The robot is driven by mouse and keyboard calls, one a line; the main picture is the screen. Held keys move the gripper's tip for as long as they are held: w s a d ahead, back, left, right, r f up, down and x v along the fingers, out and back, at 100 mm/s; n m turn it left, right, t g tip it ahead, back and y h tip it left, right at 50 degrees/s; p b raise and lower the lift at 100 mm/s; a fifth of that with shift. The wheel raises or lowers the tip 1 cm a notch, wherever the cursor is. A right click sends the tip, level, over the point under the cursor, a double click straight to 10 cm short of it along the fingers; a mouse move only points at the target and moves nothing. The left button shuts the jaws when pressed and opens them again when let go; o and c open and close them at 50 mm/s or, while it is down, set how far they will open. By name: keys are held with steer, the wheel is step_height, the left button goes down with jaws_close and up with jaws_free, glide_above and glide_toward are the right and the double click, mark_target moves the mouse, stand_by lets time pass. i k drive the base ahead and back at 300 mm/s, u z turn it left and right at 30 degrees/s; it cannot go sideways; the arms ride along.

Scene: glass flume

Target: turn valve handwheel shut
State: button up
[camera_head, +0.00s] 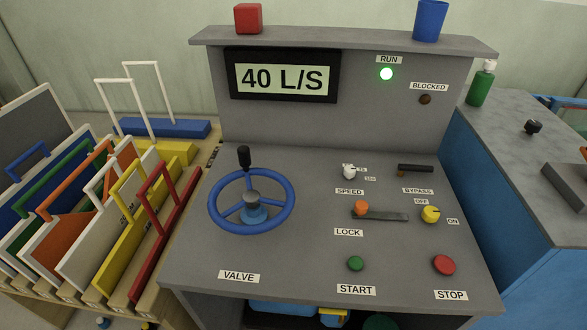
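The valve handwheel (251,202) is a blue ring with spokes and a grey hub, on the left of the grey control console. Its black knob (244,157) stands upright at the far side of the rim. The label VALVE (239,277) is in front of it. The display (283,78) on the upright panel reads 40 L/S. The green RUN lamp (386,74) is lit, and the BLOCKED lamp (425,99) is dark. My gripper is not in view, and nothing touches the wheel.
Right of the wheel are the orange LOCK knob (362,207), yellow knob (430,214), green START button (356,263) and red STOP button (444,264). Coloured handled panels (75,225) stand close on the left. A red block (248,18) and blue cup (430,20) sit on top.

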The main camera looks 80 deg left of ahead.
mark_target(251, 198)
steer(key=z, duration=0.95)
steer(key=k, duration=2.75)
steer(key=u, duration=1.35)
steer(key=k, duration=0.65)
steer(key=z, duration=0.65)
steer(key=i, duration=1.25)
steer(key=u, duration=0.75)
